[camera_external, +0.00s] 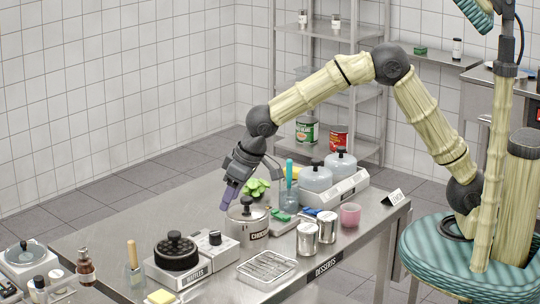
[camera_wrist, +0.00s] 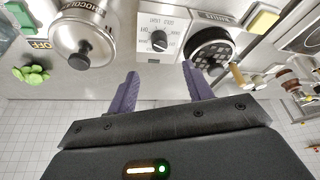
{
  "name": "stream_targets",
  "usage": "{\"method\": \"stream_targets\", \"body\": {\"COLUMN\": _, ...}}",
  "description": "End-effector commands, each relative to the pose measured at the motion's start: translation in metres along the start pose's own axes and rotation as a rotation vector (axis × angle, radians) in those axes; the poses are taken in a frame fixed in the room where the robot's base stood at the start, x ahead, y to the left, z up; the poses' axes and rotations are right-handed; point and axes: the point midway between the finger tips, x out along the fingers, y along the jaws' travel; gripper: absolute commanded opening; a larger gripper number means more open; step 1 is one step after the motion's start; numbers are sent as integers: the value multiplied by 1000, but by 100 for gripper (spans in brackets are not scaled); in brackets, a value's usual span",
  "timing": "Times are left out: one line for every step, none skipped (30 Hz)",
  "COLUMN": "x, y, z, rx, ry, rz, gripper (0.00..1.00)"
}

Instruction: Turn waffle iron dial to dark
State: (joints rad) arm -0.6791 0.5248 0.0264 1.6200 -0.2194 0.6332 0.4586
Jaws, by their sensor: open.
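The waffle iron (camera_external: 178,270) stands on the steel counter's front left part, with a round black top and a "WAFFLES" label. Its light control panel (camera_wrist: 143,45) carries a black dial (camera_wrist: 159,40) with small lettering around it; the dial also shows in the external view (camera_external: 215,237). I cannot tell reliably which setting the dial points to. My gripper (camera_wrist: 158,68), with purple fingers, is open and empty. In the external view my gripper (camera_external: 230,197) hangs above the counter, behind the dial and apart from it. The wrist view shows the dial roughly ahead, between the fingertips.
A steel chocolate pot (camera_external: 247,225) with a black-knobbed lid stands close right of the panel, near my fingers. A wire rack (camera_external: 267,267) lies in front. Metal canisters (camera_external: 307,240) and a two-jar unit (camera_external: 330,190) stand farther right. The counter behind the waffle iron is clear.

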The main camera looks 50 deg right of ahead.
Motion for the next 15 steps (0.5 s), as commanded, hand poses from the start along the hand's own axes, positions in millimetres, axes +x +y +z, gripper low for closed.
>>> {"method": "stream_targets", "body": {"x": 9, "y": 0, "z": 0, "rx": 0, "ry": -3, "rz": 1, "gripper": 51}}
{"method": "stream_targets", "body": {"x": 14, "y": 0, "z": 0, "rx": 0, "ry": -3, "rz": 1, "gripper": 51}}
{"method": "stream_targets", "body": {"x": 22, "y": 0, "z": 0, "rx": 1, "ry": -3, "rz": 1, "gripper": 51}}
{"method": "stream_targets", "body": {"x": 27, "y": 0, "z": 0, "rx": 1, "ry": -3, "rz": 1, "gripper": 51}}
{"method": "stream_targets", "body": {"x": 32, "y": 0, "z": 0, "rx": 1, "ry": -3, "rz": 1, "gripper": 51}}
{"method": "stream_targets", "body": {"x": 39, "y": 0, "z": 0, "rx": 2, "ry": -3, "rz": 1, "gripper": 51}}
{"method": "stream_targets", "body": {"x": 44, "y": 0, "z": 0, "rx": 2, "ry": -2, "rz": 1, "gripper": 51}}
{"method": "stream_targets", "body": {"x": 50, "y": 0, "z": 0, "rx": 2, "ry": -3, "rz": 1, "gripper": 51}}
{"method": "stream_targets", "body": {"x": 57, "y": 0, "z": 0, "rx": 2, "ry": -2, "rz": 1, "gripper": 51}}
{"method": "stream_targets", "body": {"x": 62, "y": 0, "z": 0, "rx": 2, "ry": -2, "rz": 1, "gripper": 51}}
{"method": "stream_targets", "body": {"x": 67, "y": 1, "z": 0, "rx": 2, "ry": -3, "rz": 2, "gripper": 51}}
{"method": "stream_targets", "body": {"x": 74, "y": 1, "z": 0, "rx": 1, "ry": -2, "rz": 1, "gripper": 51}}
{"method": "stream_targets", "body": {"x": 80, "y": 1, "z": 0, "rx": 1, "ry": -3, "rz": 1, "gripper": 51}}
{"method": "stream_targets", "body": {"x": 84, "y": 1, "z": 0, "rx": 1, "ry": -2, "rz": 1, "gripper": 51}}
{"method": "stream_targets", "body": {"x": 90, "y": 1, "z": 0, "rx": 1, "ry": -2, "rz": 1, "gripper": 51}}
